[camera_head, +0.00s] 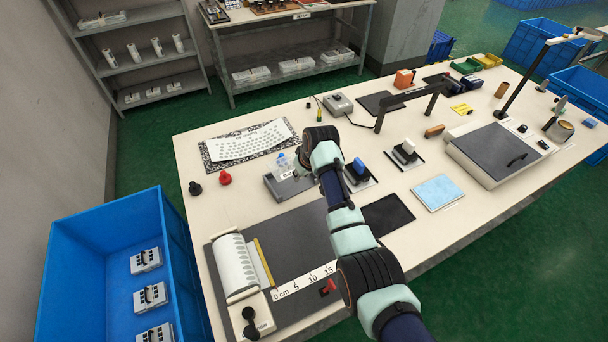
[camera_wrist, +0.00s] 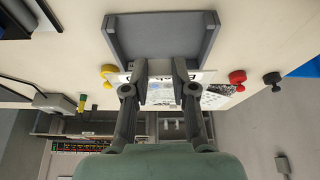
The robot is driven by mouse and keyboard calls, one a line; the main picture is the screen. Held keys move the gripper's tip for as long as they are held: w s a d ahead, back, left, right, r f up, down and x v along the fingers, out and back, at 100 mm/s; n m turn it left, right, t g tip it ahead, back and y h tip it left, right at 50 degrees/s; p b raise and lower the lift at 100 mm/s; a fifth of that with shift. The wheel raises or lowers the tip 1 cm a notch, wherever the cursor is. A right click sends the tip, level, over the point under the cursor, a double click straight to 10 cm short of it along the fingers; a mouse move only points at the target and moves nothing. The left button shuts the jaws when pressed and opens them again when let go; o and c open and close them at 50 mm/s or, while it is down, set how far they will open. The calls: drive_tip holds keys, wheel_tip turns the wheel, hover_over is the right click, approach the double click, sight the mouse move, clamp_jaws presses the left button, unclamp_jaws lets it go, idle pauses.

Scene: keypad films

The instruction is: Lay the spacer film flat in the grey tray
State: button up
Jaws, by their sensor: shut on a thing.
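The grey tray (camera_head: 270,188) is shallow, with raised walls and a label on its front, partly behind my arm. It also shows at the top of the wrist view (camera_wrist: 160,38), empty where I see its floor. The spacer film cannot be told for sure. A white dotted sheet (camera_head: 250,142) lies on a speckled mat (camera_head: 212,160) behind the tray.
Red (camera_head: 225,178) and black (camera_head: 195,188) knobs stand left of the tray. A dotted roll (camera_head: 235,265) and a ruler strip (camera_head: 305,281) lie in front. A light blue sheet (camera_head: 437,192) and a black pad (camera_head: 388,214) lie right of my arm.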

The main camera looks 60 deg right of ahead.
sight(299, 193)
drive_tip(key=shift+w, duration=0.1)
drive_tip(key=shift+r+p, duration=0.15)
drive_tip(key=shift+p, duration=0.45)
wheel_tip(299, 193, down, 9)
drive_tip(key=b, duration=0.5)
drive_tip(key=shift+r+b, duration=0.2)
drive_tip(key=shift+b, duration=0.1)
drive_tip(key=shift+f, duration=0.35)
drive_tip(key=o, duration=0.8)
